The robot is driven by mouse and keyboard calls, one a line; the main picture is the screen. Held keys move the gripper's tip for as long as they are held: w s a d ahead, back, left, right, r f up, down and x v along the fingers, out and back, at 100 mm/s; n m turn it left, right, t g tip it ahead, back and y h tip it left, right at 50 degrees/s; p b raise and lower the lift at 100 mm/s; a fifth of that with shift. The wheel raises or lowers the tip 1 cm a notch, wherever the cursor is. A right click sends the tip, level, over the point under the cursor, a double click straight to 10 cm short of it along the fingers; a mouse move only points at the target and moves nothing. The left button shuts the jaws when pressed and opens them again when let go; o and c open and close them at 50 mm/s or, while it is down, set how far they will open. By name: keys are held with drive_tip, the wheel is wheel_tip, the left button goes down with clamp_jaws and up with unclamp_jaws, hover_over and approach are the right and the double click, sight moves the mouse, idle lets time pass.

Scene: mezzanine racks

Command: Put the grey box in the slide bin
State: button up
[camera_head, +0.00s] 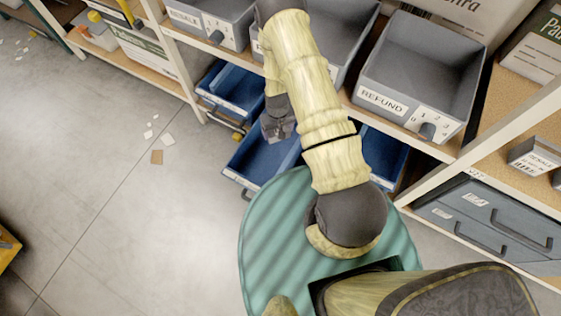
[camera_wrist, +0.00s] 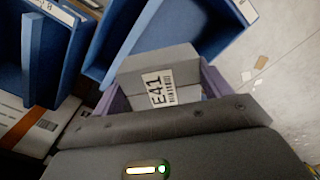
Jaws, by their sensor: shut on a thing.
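The grey box (camera_wrist: 158,62) with a white "E41" label is in the wrist view, between the two fingers of my gripper (camera_head: 279,131). My gripper is shut on it. In the head view the box is hard to tell from the dark gripper. My gripper is above an open blue bin (camera_head: 248,160) that juts out from the lower shelf. This bin also shows beyond the box in the wrist view (camera_wrist: 130,28). Its inside is partly hidden by my arm. I cannot tell for sure which blue bin is the slide bin.
Another blue bin (camera_head: 232,87) sits to the left and one (camera_head: 386,158) to the right, partly behind my arm. Grey bins, one marked "REFUND" (camera_head: 383,102), stand on the shelf above. White rack posts (camera_head: 180,62) flank the bins. Paper scraps (camera_head: 157,157) lie on the floor.

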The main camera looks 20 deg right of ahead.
drive_tip(key=w+a+f+n+b, duration=0.2)
drive_tip(key=f+b, duration=0.3)
drive_tip(key=b, duration=0.4)
drive_tip(key=w+a+f+n+b, duration=0.1)
drive_tip(key=w+a+f+b, duration=0.15)
drive_tip(key=f+b, duration=0.5)
drive_tip(key=n+b, duration=0.5)
drive_tip(key=b, duration=2.2)
hover_over(258, 163)
wheel_tip(258, 163, down, 10)
drive_tip(key=shift+f, duration=0.1)
wheel_tip(258, 163, down, 6)
drive_tip(key=b, duration=0.3)
drive_tip(key=shift+f, duration=0.1)
wheel_tip(258, 163, down, 4)
drive_tip(key=b, duration=0.2)
drive_tip(key=shift+b, duration=0.4)
drive_tip(key=shift+r, duration=0.2)
